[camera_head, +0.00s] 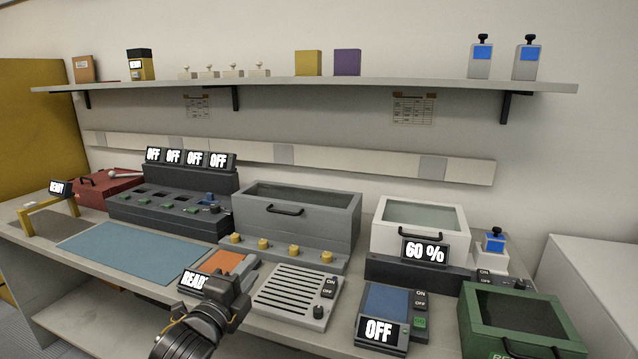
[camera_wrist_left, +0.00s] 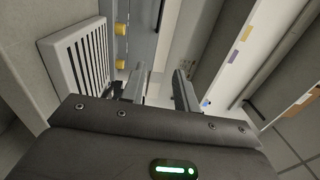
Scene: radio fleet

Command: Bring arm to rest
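My left gripper (camera_head: 234,288) shows at the bottom centre of the head view, above the front of the bench between the READY device and the grey slatted unit. In the left wrist view its two fingers (camera_wrist_left: 160,80) stand apart with nothing between them. The gripper is open and empty. My right gripper is not in view.
The bench holds a READY device with an orange pad (camera_head: 222,262), a slatted unit (camera_head: 296,292), a blue-topped OFF device (camera_head: 388,300), a green box (camera_head: 520,322) and a large grey bin (camera_head: 300,222). A blue mat (camera_head: 130,248) lies clear at left. A shelf (camera_head: 320,85) hangs above.

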